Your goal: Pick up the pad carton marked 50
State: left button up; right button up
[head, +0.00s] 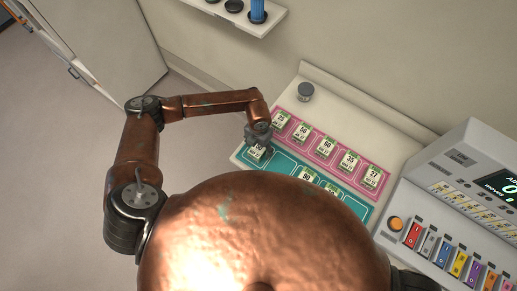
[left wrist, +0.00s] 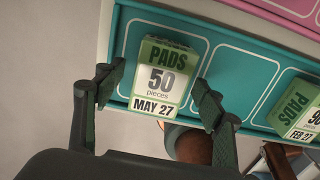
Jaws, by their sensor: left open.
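The pad carton marked 50 (left wrist: 160,80) is white and green, labelled PADS, 50 pieces, MAY 27. It stands in a white-outlined cell of the teal mat (left wrist: 235,45). My left gripper (left wrist: 158,95) is open, with one finger on each side of the carton in the left wrist view; I cannot tell whether they touch it. In the head view my left gripper (head: 257,137) is over the left end of the teal mat, and the carton (head: 256,153) shows just below it, partly hidden. My right gripper is not in view.
Another carton (left wrist: 301,107) stands to the right on the teal mat, beyond an empty cell. The pink mat (head: 317,146) behind holds several cartons. A grey knob-like item (head: 306,91) stands behind them. A control unit with coloured keys (head: 455,215) is at the right.

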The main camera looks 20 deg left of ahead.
pick_arm(q)
jog(key=shift+c, duration=0.5)
jog(key=c, duration=1.3)
